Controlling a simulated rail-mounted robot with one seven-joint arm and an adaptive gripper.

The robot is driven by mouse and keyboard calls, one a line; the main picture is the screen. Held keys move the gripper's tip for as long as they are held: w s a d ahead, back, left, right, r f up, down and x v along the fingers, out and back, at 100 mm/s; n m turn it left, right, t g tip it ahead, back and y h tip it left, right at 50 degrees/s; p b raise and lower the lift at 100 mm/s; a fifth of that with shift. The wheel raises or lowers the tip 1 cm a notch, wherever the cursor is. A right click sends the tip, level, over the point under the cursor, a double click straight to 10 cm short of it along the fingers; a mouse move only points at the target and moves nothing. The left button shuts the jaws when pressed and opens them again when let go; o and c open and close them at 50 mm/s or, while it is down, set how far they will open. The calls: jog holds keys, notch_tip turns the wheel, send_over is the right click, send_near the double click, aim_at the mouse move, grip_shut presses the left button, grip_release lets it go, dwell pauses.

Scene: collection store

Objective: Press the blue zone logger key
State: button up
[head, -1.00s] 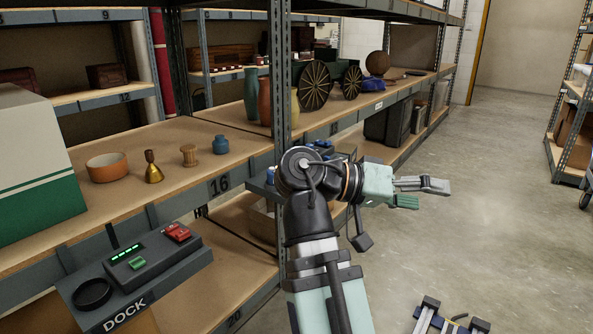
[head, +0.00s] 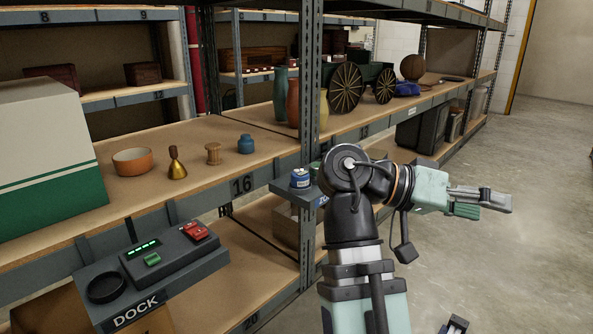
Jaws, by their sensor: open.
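A dark ledge with a partly readable sign starting with what looks like "ZO" (head: 322,201) juts from the shelf front, just right of the number 16 label. A small blue and white round piece (head: 299,179) sits on its left part; I cannot tell whether it is the blue key. My arm hides the right part of the ledge. My gripper (head: 488,203) is open and empty, pointing right over the aisle, well to the right of the ledge and apart from it.
A shelf post (head: 310,100) stands behind my arm. Bowl, bell, spool and blue jar (head: 246,145) stand on the shelf.

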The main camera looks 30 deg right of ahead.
grip_shut()
dwell(1.1)
